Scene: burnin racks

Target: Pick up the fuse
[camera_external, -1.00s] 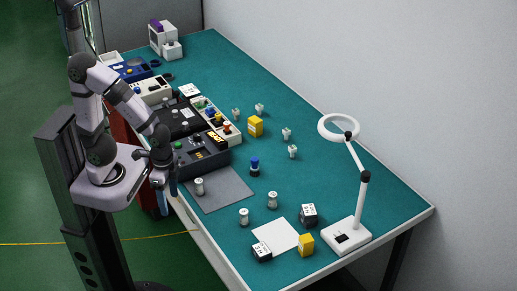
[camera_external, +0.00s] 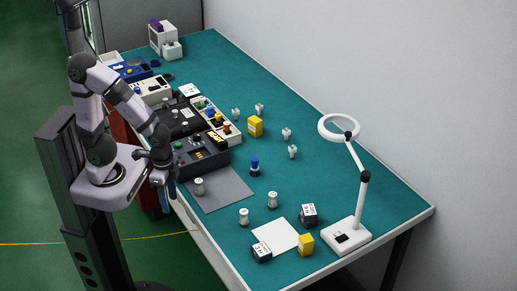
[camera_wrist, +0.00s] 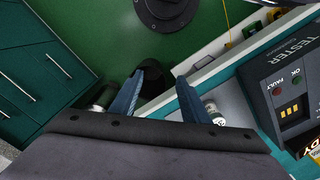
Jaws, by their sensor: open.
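A fuse (camera_external: 199,186), a small pale cylinder with metal ends, stands upright on the grey mat (camera_external: 228,190) at the table's near edge. Two similar cylinders (camera_external: 244,217) (camera_external: 272,200) stand on the bare teal table to the right. My gripper (camera_external: 172,188) points down just left of the mat, at the table edge, apart from the fuse. In the wrist view my gripper (camera_wrist: 161,78) has its two blue fingers spread with nothing between them. The fuse (camera_wrist: 214,112) shows there just right of the right finger, partly hidden.
The dark tester box (camera_external: 200,150) stands directly behind the mat and shows at right in the wrist view (camera_wrist: 290,85). The table's centre right is mostly clear.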

